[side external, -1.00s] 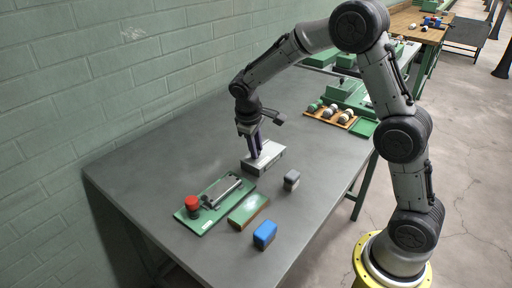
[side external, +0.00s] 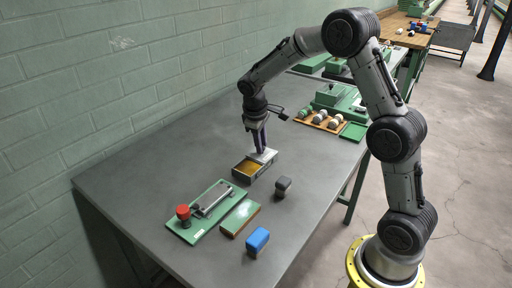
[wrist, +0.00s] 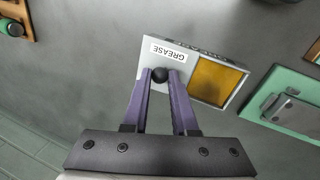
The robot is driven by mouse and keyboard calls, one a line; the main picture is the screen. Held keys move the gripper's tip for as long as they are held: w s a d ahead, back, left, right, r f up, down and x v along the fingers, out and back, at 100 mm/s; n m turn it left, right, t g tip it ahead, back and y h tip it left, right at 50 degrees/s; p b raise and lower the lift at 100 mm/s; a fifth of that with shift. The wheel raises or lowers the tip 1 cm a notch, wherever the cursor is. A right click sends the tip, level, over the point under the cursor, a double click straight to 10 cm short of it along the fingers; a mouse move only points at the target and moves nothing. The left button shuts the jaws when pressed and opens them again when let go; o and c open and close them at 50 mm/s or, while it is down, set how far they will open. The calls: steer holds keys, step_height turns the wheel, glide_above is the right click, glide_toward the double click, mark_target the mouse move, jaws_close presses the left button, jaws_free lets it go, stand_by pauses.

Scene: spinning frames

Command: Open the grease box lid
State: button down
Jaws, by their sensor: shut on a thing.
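The grease box (side external: 262,174) is a small grey metal box on the table, in the middle of the side view. Its lid (side external: 265,154), labelled GREASE in the wrist view (wrist: 168,52), is slid partway to the far side. Amber-brown grease (wrist: 213,81) shows in the uncovered part. My gripper (side external: 261,150) points down over the lid. Its purple fingers (wrist: 161,78) are closed on the black round knob (wrist: 160,74) on the lid. The far part of the box is hidden under the lid.
A green plate (side external: 206,212) with a red-capped part (side external: 183,212) lies nearer, beside a green block (side external: 240,218). A blue block (side external: 257,240) and a dark grey block (side external: 283,185) stand close by. A wooden rack (side external: 320,122) with bobbins is behind. The table at left is bare.

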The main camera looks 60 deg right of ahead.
mark_target(255, 164)
steer(key=shift+r, duration=0.1)
steer(key=c, duration=0.7)
jaws_free()
steer(key=v, duration=1.3)
steer(key=shift+a+r, duration=0.15)
steer(key=shift+r, duration=0.25)
